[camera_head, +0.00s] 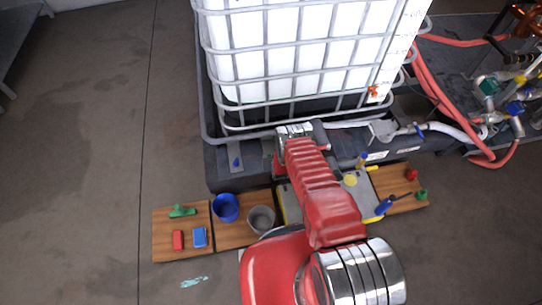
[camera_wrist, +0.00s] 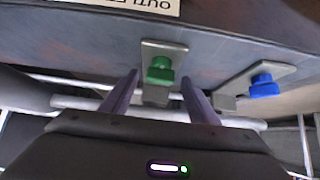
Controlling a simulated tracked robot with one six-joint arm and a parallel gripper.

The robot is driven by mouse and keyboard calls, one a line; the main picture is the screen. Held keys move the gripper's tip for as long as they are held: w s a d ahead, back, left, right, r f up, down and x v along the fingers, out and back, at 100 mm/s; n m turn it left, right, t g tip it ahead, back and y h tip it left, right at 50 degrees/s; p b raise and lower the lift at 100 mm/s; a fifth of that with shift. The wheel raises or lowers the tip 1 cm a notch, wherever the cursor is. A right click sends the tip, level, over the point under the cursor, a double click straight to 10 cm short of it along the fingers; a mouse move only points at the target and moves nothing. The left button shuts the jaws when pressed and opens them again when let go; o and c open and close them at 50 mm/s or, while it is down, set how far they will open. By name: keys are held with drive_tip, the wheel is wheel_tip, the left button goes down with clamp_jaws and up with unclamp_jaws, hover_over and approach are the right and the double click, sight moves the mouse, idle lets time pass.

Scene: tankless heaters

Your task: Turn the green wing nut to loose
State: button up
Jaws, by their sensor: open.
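The green wing nut (camera_wrist: 159,70) sits on a small metal plate (camera_wrist: 163,47) fixed to a dark surface, in the upper middle of the wrist view. My gripper (camera_wrist: 160,77) is open, with one dark finger to the left of the nut and one to the right. The fingers look apart from the nut, and how far they are from it in depth I cannot tell. In the head view my gripper (camera_head: 296,130) is at the dark base under the white tank, and the green nut is hidden there.
A blue nut (camera_wrist: 264,85) sits on its own plate to the right in the wrist view. The caged white tank (camera_head: 310,45) stands above the dark base. Wooden boards with a blue bucket (camera_head: 226,207), a grey bucket (camera_head: 262,219) and small tools lie in front.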

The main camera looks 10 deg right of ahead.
drive_tip(key=shift+x, duration=1.35)
drive_tip(key=shift+c, duration=0.2)
drive_tip(key=c, duration=0.9)
drive_tip(key=shift+a, duration=0.2)
drive_tip(key=shift+c, duration=0.6)
drive_tip(key=shift+d, duration=0.15)
